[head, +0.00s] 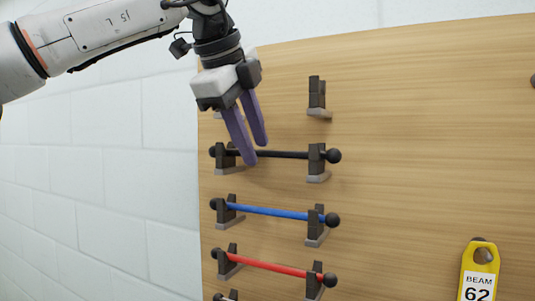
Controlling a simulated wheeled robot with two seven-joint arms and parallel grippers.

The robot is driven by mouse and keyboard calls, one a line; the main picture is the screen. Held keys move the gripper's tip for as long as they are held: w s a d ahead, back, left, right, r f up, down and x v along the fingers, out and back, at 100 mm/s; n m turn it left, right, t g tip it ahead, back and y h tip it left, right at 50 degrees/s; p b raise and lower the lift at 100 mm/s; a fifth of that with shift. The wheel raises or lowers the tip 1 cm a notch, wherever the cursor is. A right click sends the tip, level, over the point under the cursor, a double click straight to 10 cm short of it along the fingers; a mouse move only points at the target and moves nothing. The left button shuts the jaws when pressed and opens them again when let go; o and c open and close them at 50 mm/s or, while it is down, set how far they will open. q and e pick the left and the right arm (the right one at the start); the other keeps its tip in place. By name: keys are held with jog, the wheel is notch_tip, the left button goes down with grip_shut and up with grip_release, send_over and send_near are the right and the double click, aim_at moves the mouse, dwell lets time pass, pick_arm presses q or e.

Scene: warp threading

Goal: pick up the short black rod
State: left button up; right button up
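The black rod (285,154), with a black ball on each end, rests level across two dark holders on the wooden board. My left gripper (255,152) reaches down from the upper left with its two purple fingers a little apart. Its fingertips are at the left part of the rod, near the left holder, and cover a piece of the rod. I cannot tell whether the fingers are around the rod or in front of it. My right gripper is not in view.
A blue rod (270,211) and a red rod (268,266) rest in holders below. An empty dark holder (317,96) is above. A yellow tag (477,272) marked "BEAM 62" hangs at lower right.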

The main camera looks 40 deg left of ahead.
pick_arm(q)
jog(key=shift+w+f, duration=0.15)
grip_shut()
